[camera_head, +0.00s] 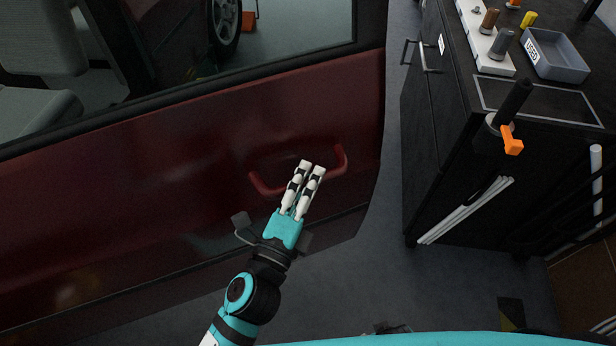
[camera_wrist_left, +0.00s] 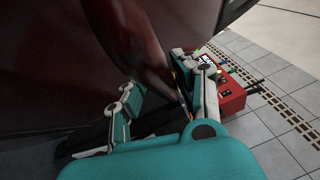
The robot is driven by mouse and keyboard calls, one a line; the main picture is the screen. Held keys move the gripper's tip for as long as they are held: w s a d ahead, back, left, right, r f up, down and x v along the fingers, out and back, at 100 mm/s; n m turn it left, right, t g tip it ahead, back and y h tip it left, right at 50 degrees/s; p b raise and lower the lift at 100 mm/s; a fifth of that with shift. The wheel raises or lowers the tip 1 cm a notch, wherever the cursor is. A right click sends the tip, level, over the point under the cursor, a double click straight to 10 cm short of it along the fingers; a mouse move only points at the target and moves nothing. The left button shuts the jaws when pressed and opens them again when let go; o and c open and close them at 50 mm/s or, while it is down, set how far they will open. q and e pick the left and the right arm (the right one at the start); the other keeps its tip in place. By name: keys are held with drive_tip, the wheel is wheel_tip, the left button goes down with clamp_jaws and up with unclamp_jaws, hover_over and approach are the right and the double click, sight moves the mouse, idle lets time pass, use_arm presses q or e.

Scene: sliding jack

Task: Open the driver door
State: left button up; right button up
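The dark red driver door (camera_head: 130,180) fills the left of the head view, with its window above. Its red bar handle (camera_head: 340,162) sits near the door's right edge. My left gripper (camera_head: 312,168) is at the handle, its white fingers covering the middle of the bar. In the left wrist view my gripper (camera_wrist_left: 165,85) has its fingers apart, and the dark red handle (camera_wrist_left: 135,40) reaches down between them, close to the right finger. I cannot tell whether they touch. Whether the door is latched or ajar is unclear. My right gripper is out of view.
A black tool cart (camera_head: 440,150) stands right of the door, with a grey tray (camera_head: 556,58) and tools on top. Grey floor (camera_head: 395,250) is clear between them. A red box (camera_wrist_left: 230,92) sits on the floor in the left wrist view.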

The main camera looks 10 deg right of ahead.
use_arm(q)
drive_tip(key=shift+o, duration=1.1)
drive_tip(key=shift+r, duration=0.1)
drive_tip(key=shift+s, duration=0.1)
drive_tip(key=v, duration=1.1)
drive_tip(key=shift+s+a, duration=0.2)
drive_tip(key=shift+s, duration=0.1)
